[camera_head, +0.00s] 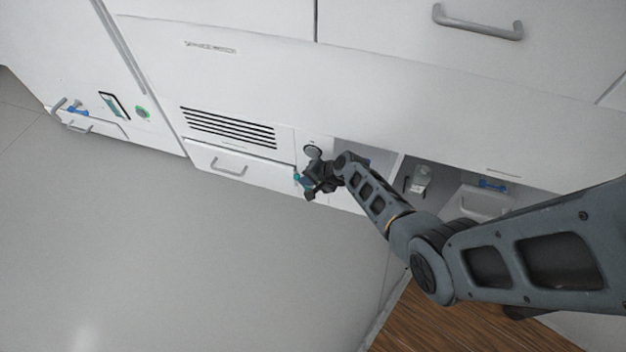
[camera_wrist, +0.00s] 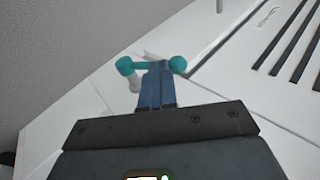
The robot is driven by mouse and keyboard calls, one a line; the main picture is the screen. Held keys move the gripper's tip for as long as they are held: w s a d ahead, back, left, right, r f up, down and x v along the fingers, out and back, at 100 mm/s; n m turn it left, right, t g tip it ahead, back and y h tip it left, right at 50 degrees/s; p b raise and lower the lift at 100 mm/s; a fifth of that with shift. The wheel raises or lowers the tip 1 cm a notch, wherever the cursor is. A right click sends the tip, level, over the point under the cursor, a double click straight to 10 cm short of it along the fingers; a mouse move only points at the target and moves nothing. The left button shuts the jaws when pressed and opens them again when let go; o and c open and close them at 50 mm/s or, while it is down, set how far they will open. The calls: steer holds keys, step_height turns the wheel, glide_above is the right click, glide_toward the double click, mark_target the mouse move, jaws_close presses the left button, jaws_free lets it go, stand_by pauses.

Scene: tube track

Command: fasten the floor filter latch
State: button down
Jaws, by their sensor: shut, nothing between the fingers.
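A teal bar with a round knob at each end (camera_wrist: 125,66), which looks like the latch, shows in the wrist view at the edge of a white panel. A pale grey peg sits under its left part. In the head view a small teal bit of it (camera_head: 297,175) shows beside my gripper (camera_head: 306,183), low on the white cabinet front. My gripper's blue fingers (camera_wrist: 157,70) are shut together and empty. Their tips overlap the bar between the two knobs; I cannot tell whether they touch it. The fingers hide the middle of the latch.
A slatted vent (camera_head: 228,128) and a drawer with a grey handle (camera_head: 230,165) are left of my gripper. Right of it, an open recess holds a clear bottle (camera_head: 420,180) and a white bin (camera_head: 480,202) with a blue part. Grey floor (camera_head: 200,260) is clear.

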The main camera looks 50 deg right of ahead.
mark_target(295, 177)
steer(key=shift+w+a+f, duration=0.1)
steer(key=shift+w+a, duration=0.15)
steer(key=shift+w, duration=0.5)
steer(key=shift+w+a+f, duration=0.1)
steer(key=shift+w+a, duration=0.1)
steer(key=shift+w, duration=0.5)
steer(key=shift+w+a+g, duration=0.15)
steer(key=shift+w+g, duration=0.25)
steer(key=shift+g, duration=0.1)
steer(key=w+f+g+b, duration=0.1)
steer(key=f+b, duration=0.1)
steer(key=w+a+f+g+h+b, duration=0.1)
steer(key=w+f+g, duration=0.1)
steer(key=shift+w+a+f+h+b, duration=0.1)
steer(key=shift+a+f+h+b, duration=0.05)
steer(key=shift+f+h+b, duration=0.2)
steer(key=shift+s+a+f+b, duration=0.1)
steer(key=shift+s+f+b, duration=0.1)
steer(key=shift+f+b, duration=0.15)
steer(key=shift+r, duration=0.15)
steer(key=w+a+r+p, duration=0.2)
steer(key=w+r+p, duration=0.1)
steer(key=r, duration=0.3)
steer(key=w+a+r+p, duration=0.2)
steer(key=w+r+p, duration=0.1)
steer(key=r, duration=0.3)
steer(key=shift+w+a+r+p, duration=0.15)
steer(key=shift+w+p, duration=0.15)
steer(key=shift+p, duration=0.3)
